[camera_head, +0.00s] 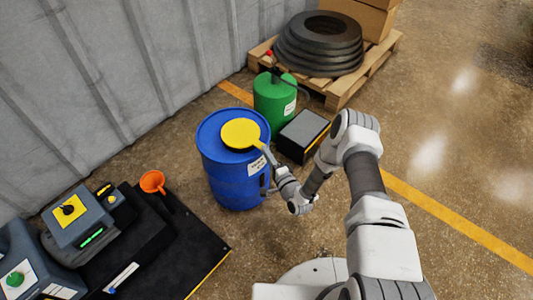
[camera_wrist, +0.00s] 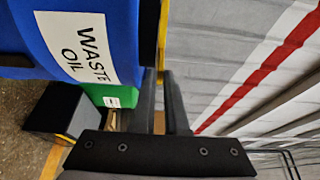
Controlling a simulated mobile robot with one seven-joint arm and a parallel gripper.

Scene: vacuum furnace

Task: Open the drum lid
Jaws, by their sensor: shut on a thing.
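The blue drum (camera_head: 233,180) stands upright on the floor near the middle of the head view. Its round yellow lid (camera_head: 241,133) lies over the drum's top, with blue showing around its left and back. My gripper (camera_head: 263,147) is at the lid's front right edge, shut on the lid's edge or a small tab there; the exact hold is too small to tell. In the wrist view, my gripper (camera_wrist: 161,80) has its two dark fingers close together. The lid shows there as a thin yellow strip (camera_wrist: 162,30) beside the drum (camera_wrist: 35,40) with its "WASTE OIL" label (camera_wrist: 82,48).
A green can (camera_head: 275,97) and a dark box (camera_head: 303,135) stand behind and right of the drum. A pallet (camera_head: 350,90) with black tyres (camera_head: 318,45) is farther back. An orange funnel (camera_head: 152,181) and black platform (camera_head: 190,250) are at left. The right floor is clear.

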